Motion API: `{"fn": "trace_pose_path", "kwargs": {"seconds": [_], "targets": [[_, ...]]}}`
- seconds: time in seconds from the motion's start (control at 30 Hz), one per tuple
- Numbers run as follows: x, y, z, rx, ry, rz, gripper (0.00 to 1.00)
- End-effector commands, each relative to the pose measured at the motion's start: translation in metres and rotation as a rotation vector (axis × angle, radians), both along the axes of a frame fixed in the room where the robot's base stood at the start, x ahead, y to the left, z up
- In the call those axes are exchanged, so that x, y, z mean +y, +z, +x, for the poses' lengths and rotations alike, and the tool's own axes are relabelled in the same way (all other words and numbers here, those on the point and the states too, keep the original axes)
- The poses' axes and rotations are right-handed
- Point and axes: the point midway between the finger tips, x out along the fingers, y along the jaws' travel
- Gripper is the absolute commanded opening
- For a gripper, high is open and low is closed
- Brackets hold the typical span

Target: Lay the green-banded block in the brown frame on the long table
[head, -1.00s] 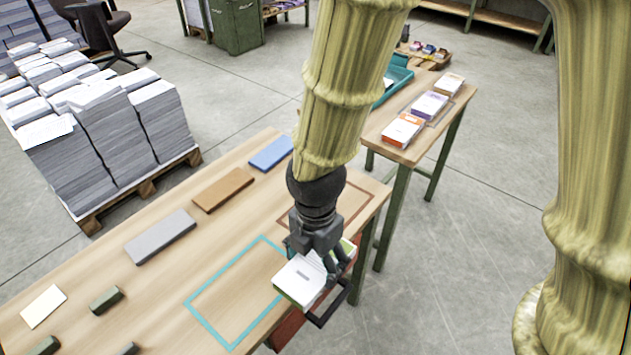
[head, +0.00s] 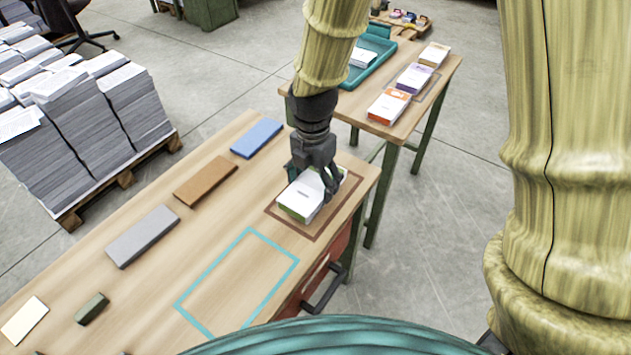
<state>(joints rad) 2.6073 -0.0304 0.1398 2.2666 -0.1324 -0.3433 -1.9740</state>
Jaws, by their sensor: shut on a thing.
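The green-banded block (head: 299,201) is a white paper block with a green edge. My gripper (head: 323,188) is shut on it, with dark fingers at its right and far side. The block is over the brown frame (head: 307,234), an outline near the right end of the long table (head: 150,290). The frame's near and right sides show around the block. Whether the block touches the tabletop is hard to tell.
A teal frame (head: 262,307) lies empty to the left. Blue (head: 257,138), brown (head: 205,181) and grey (head: 142,236) slabs lie along the far edge. A smaller table (head: 425,85) behind holds several blocks and a teal tray (head: 366,68).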

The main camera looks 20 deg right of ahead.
Motion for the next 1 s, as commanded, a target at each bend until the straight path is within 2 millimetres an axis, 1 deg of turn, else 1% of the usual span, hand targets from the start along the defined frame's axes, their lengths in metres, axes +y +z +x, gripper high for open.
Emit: {"fn": "trace_pose_path", "kwargs": {"seconds": [0.03, 0.1, 0.23, 0.37, 0.63, 1.0], "targets": [[-0.004, -0.001, 0.008, 0.000, -0.002, 0.000, 0.40], [-0.009, -0.002, 0.015, 0.000, -0.002, 0.000, 0.40], [-0.013, -0.002, 0.023, 0.000, -0.001, 0.000, 0.40], [-0.014, -0.008, 0.024, 0.002, -0.001, -0.001, 0.40], [-0.014, -0.036, 0.023, 0.002, -0.001, -0.001, 0.40], [-0.014, -0.040, 0.023, 0.000, -0.001, 0.000, 0.40]]}}
